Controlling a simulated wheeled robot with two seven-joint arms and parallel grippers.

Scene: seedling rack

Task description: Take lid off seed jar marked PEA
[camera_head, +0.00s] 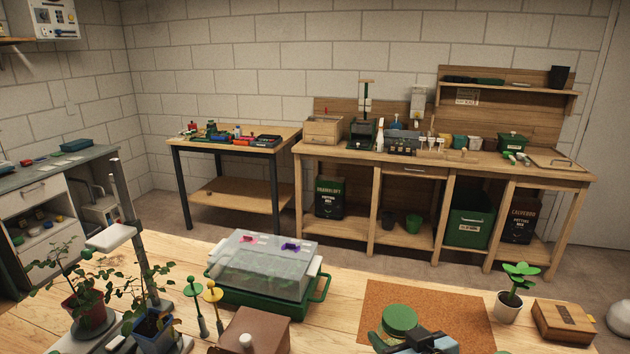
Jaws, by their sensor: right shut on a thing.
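A seed jar (377,342) with a round green lid (400,319) is at the bottom of the view, at the front of the cork mat. The lid is on top and hides most of the jar; no PEA marking can be read. My right gripper (412,341) reaches in from the bottom edge and is shut at the jar's near right side, below the lid's top. Its dark fingers are partly cut off by the frame, and their exact contact is hard to see. My left gripper is not in view.
The cork mat (376,291) is bare behind the jar. A potted seedling (508,306) and a wooden box (566,322) stand to its right. A green propagator tray with a clear cover (262,266), a brown box (262,332) and leafy plants stand to the left.

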